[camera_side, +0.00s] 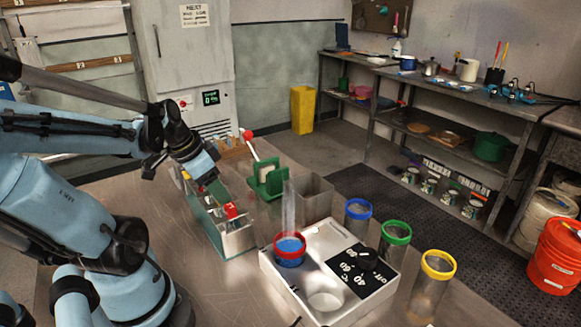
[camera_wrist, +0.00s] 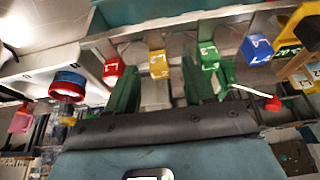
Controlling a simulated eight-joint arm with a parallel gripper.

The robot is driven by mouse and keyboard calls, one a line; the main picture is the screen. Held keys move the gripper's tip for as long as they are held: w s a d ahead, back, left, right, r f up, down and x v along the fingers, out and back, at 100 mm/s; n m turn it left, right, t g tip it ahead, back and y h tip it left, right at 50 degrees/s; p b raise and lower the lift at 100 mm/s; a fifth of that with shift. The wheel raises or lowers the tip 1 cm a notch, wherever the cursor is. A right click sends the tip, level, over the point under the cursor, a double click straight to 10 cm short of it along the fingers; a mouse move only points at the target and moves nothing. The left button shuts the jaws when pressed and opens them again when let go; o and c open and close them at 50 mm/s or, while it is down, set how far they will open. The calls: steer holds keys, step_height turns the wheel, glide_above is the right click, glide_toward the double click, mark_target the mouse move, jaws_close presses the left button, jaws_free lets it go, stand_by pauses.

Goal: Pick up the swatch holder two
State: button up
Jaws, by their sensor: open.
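My gripper (camera_side: 207,172) is open and points down over the metal swatch rack (camera_side: 237,242) in the side view. In the wrist view a row of coloured numbered tabs stands along the rack: a red tab (camera_wrist: 113,71), the yellow tab marked 2 of swatch holder two (camera_wrist: 158,64), a green tab (camera_wrist: 209,57) and a blue tab (camera_wrist: 256,50). The red tab also shows in the side view (camera_side: 231,210). My gripper hides much of the rack's far end there.
A green press (camera_side: 268,184) with a red-knobbed lever stands behind the rack. A grey bin (camera_side: 315,197) is right of it. A white hotplate box (camera_side: 290,285) bears a red-rimmed beaker (camera_side: 290,252). Blue-, green- and yellow-rimmed jars (camera_side: 432,285) stand at right.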

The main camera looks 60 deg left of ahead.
steer(key=shift+x, duration=1.1)
jaws_close()
steer(key=shift+r, duration=0.15)
